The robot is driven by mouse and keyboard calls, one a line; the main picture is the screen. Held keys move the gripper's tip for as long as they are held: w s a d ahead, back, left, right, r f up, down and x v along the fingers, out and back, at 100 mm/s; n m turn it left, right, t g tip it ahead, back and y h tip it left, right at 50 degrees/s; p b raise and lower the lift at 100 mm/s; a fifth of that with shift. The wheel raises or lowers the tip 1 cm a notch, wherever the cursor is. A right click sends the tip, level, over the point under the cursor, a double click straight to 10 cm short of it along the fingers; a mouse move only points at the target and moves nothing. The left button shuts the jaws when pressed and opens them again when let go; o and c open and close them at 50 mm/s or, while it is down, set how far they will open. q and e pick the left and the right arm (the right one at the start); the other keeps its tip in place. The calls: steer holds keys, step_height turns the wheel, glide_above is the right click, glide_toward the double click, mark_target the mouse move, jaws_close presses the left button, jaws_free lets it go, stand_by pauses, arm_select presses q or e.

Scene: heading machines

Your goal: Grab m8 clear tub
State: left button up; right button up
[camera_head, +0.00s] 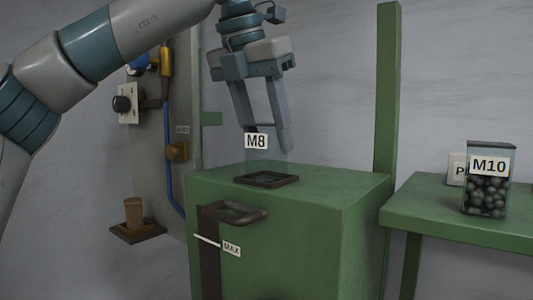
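My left gripper (268,143) points down above the top of the green machine, its two fingers apart. A white label reading M8 (256,141) shows at the lower end of the left finger. My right gripper is not in view.
The green machine (310,205) has a dark-framed opening (266,180) on top and a MAX label in front. A clear tub marked M10 (486,190), holding dark balls, stands on the green table (440,208) at right. A tall green post (388,90) rises behind.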

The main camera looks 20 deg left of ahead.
arm_select(q)
steer(key=c, duration=0.4)
steer(key=shift+r, duration=0.1)
steer(key=shift+r+b, duration=0.4)
steer(key=shift+r, duration=0.2)
step_height(320, 180, up, 3)
steer(key=shift+f+b, duration=0.2)
steer(key=shift+b, duration=0.35)
steer(key=s+d+r+b, duration=0.2)
steer(key=s+d+r, duration=0.4)
steer(key=d, duration=0.3)
steer(key=shift+s+d+r, duration=0.3)
steer(key=shift+s+r, duration=0.05)
steer(key=shift+r, duration=0.2)
